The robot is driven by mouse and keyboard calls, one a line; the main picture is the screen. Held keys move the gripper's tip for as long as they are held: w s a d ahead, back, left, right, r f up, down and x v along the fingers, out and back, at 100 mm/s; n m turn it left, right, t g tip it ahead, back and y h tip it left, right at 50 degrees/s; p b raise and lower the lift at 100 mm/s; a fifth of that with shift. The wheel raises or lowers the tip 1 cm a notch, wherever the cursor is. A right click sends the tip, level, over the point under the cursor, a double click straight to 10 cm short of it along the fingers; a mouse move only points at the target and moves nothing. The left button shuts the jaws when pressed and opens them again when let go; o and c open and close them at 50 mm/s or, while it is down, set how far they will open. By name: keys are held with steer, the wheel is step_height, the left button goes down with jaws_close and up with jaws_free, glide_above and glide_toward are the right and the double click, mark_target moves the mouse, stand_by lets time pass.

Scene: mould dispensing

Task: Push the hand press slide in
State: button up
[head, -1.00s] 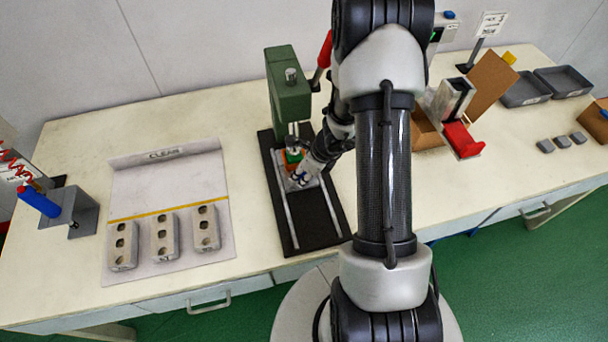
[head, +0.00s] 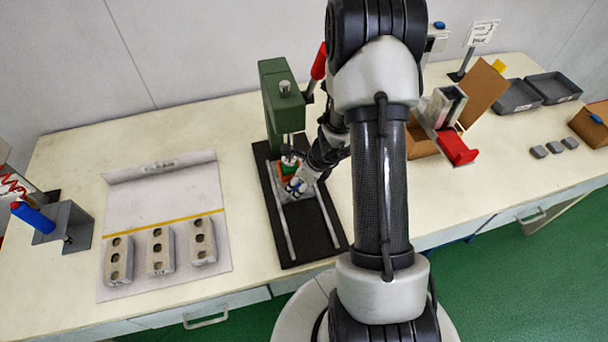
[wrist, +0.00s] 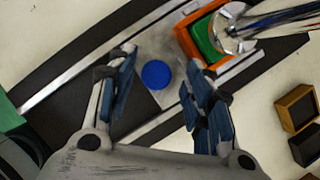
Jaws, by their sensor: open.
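The hand press (head: 280,95) is a green column on a black base (head: 325,240) with two pale rails. Its slide carries an orange frame with a green inside (head: 287,169), low at the column's foot. In the wrist view the orange and green nest (wrist: 190,45) lies partly under the metal ram (wrist: 245,35), which hides some of it. A round blue knob (wrist: 157,74) sits on the slide's near part. My gripper (head: 297,187) is over the slide. In the wrist view my gripper (wrist: 160,75) is open, one finger on each side of the knob, with gaps visible.
A sheet (head: 165,195) with grey moulds (head: 160,250) lies left of the press. A blue cylinder in a grey holder (head: 35,217) is further left. Right of my arm are a red-tipped device (head: 457,150), dark trays (head: 553,88) and small grey blocks (head: 555,147).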

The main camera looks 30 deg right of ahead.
steer(key=v, duration=1.1)
steer(key=shift+s+r, duration=0.1)
